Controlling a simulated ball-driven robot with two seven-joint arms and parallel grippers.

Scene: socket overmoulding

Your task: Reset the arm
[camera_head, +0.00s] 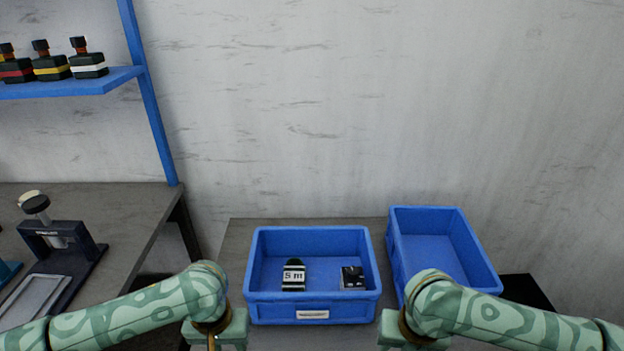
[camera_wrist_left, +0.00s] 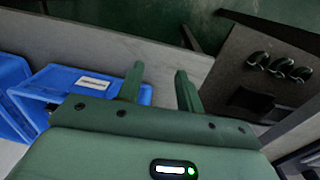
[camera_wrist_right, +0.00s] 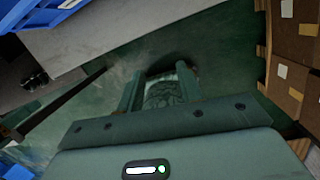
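My left gripper (camera_wrist_left: 160,88) shows in the left wrist view with its two fingers apart and nothing between them. My right gripper (camera_wrist_right: 160,88) shows in the right wrist view, also with its fingers apart; only the green floor and a patterned green surface, likely part of me, show beyond them. In the head view both arms come in low, one at each side, and end at the near edge of the table. Their fingers are hidden there. Both grippers are apart from the bins.
A blue bin (camera_head: 312,298) holds a small labelled black-and-white item (camera_head: 293,275) and a dark block (camera_head: 352,277). An empty blue bin (camera_head: 440,262) stands to its right. At left are a bench press (camera_head: 55,240) and a blue shelf (camera_head: 70,86) with several bottles. Cardboard boxes (camera_wrist_right: 292,60) stand at right.

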